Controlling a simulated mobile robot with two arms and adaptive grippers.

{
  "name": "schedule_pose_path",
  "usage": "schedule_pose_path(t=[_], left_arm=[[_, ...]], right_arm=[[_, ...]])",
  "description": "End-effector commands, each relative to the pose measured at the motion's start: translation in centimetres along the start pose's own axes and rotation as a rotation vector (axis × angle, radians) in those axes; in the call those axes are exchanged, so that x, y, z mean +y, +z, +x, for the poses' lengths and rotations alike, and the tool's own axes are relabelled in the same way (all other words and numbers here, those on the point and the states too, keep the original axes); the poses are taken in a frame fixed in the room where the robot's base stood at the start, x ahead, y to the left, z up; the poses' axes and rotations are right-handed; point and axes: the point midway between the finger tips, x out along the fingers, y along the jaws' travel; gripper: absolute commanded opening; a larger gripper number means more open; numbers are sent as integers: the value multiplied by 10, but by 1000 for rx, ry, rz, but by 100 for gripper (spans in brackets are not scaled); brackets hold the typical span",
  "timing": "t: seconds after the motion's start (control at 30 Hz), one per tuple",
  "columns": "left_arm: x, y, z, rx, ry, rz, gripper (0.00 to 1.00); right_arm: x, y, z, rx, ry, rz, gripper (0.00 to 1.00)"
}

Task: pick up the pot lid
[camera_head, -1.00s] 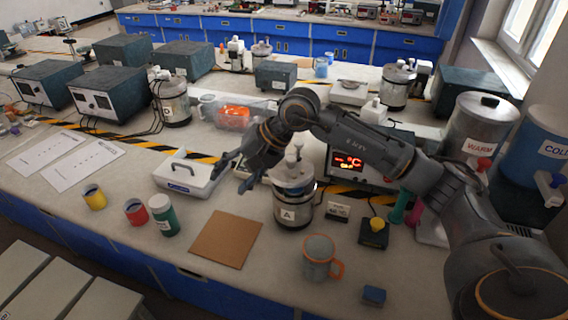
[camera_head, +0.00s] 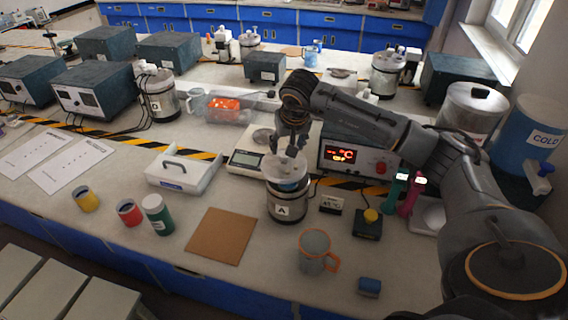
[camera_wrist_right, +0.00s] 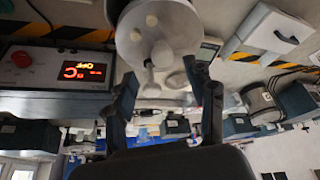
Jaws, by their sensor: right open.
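The metal pot marked A (camera_head: 286,206) stands upright on the bench. Its pale, translucent-looking lid (camera_head: 284,180) sits on top. My right gripper (camera_head: 289,150) hangs just above the lid with fingers pointing down, apart and empty; I cannot tell whether they touch the lid's upper fittings. In the right wrist view the round lid (camera_wrist_right: 160,32) with its small fittings shows at the top, beyond and between my open fingers (camera_wrist_right: 166,82). My left gripper is not in view.
A scale (camera_head: 245,160) and a heater box with red display (camera_head: 345,154) stand close behind the pot. A large lidded steel pot (camera_head: 472,108) stands at right.

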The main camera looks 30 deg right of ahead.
Motion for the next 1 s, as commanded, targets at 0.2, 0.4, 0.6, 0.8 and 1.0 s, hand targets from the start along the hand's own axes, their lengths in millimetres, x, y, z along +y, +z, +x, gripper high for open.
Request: schedule_pose_path(t=[0.2, 0.4, 0.6, 0.8, 1.0], left_arm=[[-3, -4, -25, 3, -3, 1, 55], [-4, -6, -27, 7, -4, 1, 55], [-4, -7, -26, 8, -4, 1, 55], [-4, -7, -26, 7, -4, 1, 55], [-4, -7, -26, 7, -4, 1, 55]], right_arm=[[-4, 1, 28, -7, 0, 0, 55], [-4, 1, 48, -1, -1, 0, 55], [-4, 1, 50, 0, -1, 0, 55], [-4, 1, 50, -1, -1, 0, 19], [-4, 1, 50, -1, -1, 0, 0]])
